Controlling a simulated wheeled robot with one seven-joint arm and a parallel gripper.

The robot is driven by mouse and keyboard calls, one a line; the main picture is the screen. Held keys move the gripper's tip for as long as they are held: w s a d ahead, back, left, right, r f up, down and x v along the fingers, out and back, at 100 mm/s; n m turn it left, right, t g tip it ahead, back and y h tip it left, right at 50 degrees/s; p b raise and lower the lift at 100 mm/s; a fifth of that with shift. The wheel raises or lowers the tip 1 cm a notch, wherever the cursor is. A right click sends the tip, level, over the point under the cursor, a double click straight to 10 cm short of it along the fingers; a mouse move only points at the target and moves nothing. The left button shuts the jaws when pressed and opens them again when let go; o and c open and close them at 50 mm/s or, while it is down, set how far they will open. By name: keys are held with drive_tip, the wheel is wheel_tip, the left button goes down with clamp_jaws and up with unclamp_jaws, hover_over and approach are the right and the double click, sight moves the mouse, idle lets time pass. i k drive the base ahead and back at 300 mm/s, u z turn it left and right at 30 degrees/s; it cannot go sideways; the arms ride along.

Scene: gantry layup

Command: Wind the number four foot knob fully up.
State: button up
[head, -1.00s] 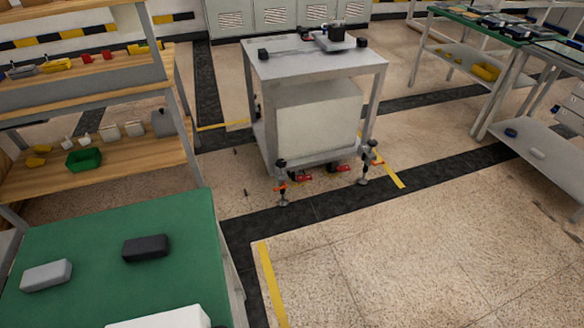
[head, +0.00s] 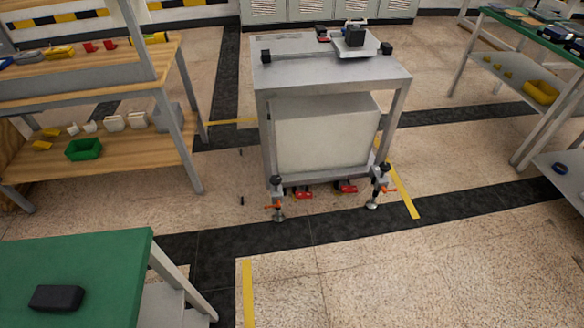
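A grey metal cart (head: 330,72) with a large pale box (head: 325,140) on its lower level stands ahead of me. Two levelling feet show at its front corners. The left foot (head: 278,200) has an orange knob and a round pad near the floor. The rear feet are hidden behind the cart. No number is readable on any foot, so I cannot tell which is number four. My gripper is not in view.
A green-topped table (head: 80,270) with a dark block (head: 56,298) is at the lower left. Wooden shelving (head: 110,160) stands on the left, and benches (head: 540,98) on the right. The floor (head: 400,275) before the cart is clear, with black and yellow markings.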

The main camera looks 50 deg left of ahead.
sight(276, 181)
drive_tip(key=u, duration=0.3)
drive_tip(key=i, duration=0.8)
drive_tip(key=u, duration=0.8)
drive_tip(key=i, duration=0.35)
drive_tip(key=u, duration=0.25)
